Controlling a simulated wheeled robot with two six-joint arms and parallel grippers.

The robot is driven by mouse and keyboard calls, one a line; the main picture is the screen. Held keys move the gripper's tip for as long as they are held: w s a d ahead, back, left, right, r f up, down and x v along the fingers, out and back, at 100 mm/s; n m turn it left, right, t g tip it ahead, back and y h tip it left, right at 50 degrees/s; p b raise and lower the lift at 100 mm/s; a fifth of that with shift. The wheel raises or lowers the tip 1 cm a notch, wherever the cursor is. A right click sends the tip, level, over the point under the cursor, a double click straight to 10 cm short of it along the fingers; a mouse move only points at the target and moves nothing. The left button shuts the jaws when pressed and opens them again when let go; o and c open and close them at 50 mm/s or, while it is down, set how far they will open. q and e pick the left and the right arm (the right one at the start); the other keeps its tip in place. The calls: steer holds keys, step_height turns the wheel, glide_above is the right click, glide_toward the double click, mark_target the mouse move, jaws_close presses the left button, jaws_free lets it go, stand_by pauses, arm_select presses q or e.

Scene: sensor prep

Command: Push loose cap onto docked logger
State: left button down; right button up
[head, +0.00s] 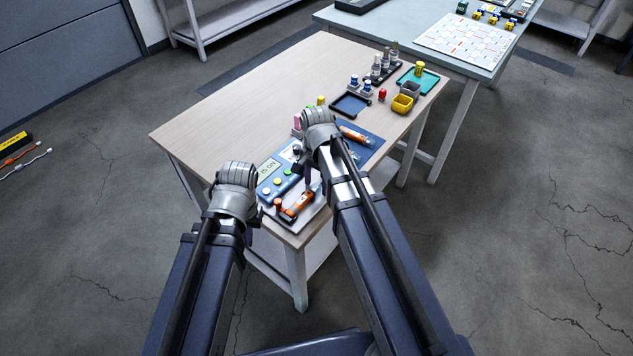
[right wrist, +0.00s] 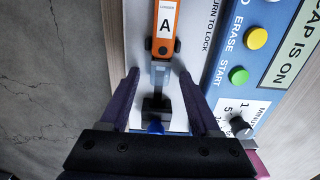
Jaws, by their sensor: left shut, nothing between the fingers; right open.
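An orange logger (head: 298,204) lies in a pale dock at the near end of the table. The right wrist view shows its body with a label "A" (right wrist: 166,22), a grey end piece (right wrist: 160,76) and a black block (right wrist: 156,104) in line with it. A blue part (right wrist: 155,127) shows beyond the block; I cannot tell whether it is the loose cap. My right gripper (right wrist: 158,78) is open, its fingers on either side of the grey piece, apart from it. My left gripper (head: 257,217) is shut and empty left of the dock, partly hidden by its wrist.
A blue panel (right wrist: 234,50) with coloured buttons and "CAP IS ON" lies beside the dock. A blue mat (head: 366,145) with another orange item lies behind my right wrist. Yellow bin (head: 402,104), dark tray (head: 350,105) and bottles stand further back. The table's left part is clear.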

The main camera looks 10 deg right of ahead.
mark_target(316, 186)
steer(key=shift+o, duration=0.4)
steer(key=shift+o, duration=0.8)
steer(key=shift+r+p, duration=0.65)
step_height(316, 186, up, 6)
steer(key=p, duration=0.6)
steer(key=shift+s, duration=0.1)
